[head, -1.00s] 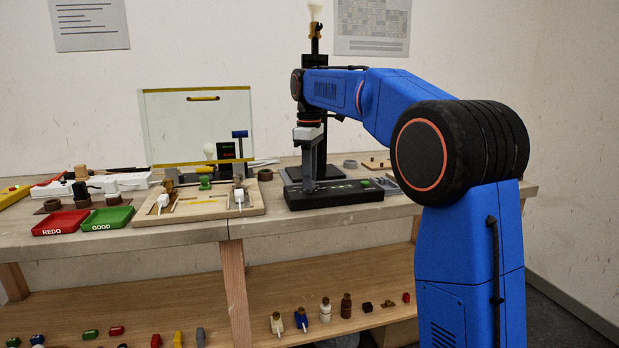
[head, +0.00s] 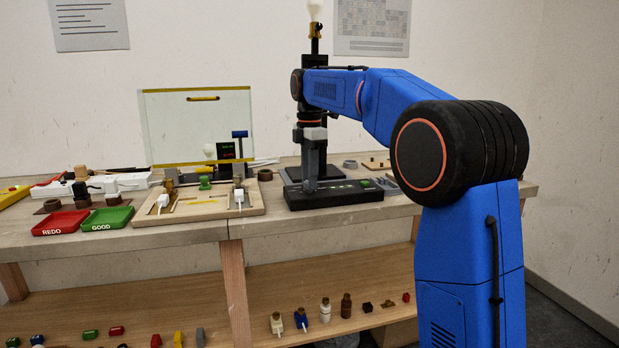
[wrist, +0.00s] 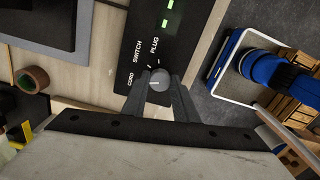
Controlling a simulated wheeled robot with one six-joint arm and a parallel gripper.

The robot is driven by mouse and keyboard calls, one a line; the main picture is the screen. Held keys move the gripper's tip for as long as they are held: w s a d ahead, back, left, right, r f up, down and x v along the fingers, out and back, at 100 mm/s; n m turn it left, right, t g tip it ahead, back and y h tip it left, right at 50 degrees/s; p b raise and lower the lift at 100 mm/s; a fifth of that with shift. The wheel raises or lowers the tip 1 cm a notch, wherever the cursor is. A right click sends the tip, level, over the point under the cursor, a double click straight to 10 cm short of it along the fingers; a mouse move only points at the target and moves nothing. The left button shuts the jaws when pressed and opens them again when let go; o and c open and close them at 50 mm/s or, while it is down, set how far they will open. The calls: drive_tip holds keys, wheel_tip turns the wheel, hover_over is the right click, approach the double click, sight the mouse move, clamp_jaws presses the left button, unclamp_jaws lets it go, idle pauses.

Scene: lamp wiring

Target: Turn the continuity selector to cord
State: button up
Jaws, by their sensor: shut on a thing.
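The continuity selector is a small round grey knob (wrist: 159,82) on the black tester box (head: 345,196). In the wrist view, the labels CORD, SWITCH and PLUG are printed beside it on the box (wrist: 185,32). My gripper (head: 310,187) reaches straight down to the box's left part. It is shut on the knob, with a finger on either side in the wrist view (wrist: 159,88). A short pale mark shows on the knob, but it is too small to tell which label it points at. In the head view the fingers hide the knob.
A black stand (head: 323,100) with a bulb rises behind the box. A wooden board (head: 200,207) with cord parts lies left of it, with a clear screen (head: 195,125) behind. Red (head: 60,223) and green (head: 107,219) trays are farther left. The bench's front edge is close.

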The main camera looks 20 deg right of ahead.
idle(0.3)
drive_tip(key=o, duration=1.1)
drive_tip(key=shift+c, duration=0.2)
drive_tip(key=shift+r, duration=0.15)
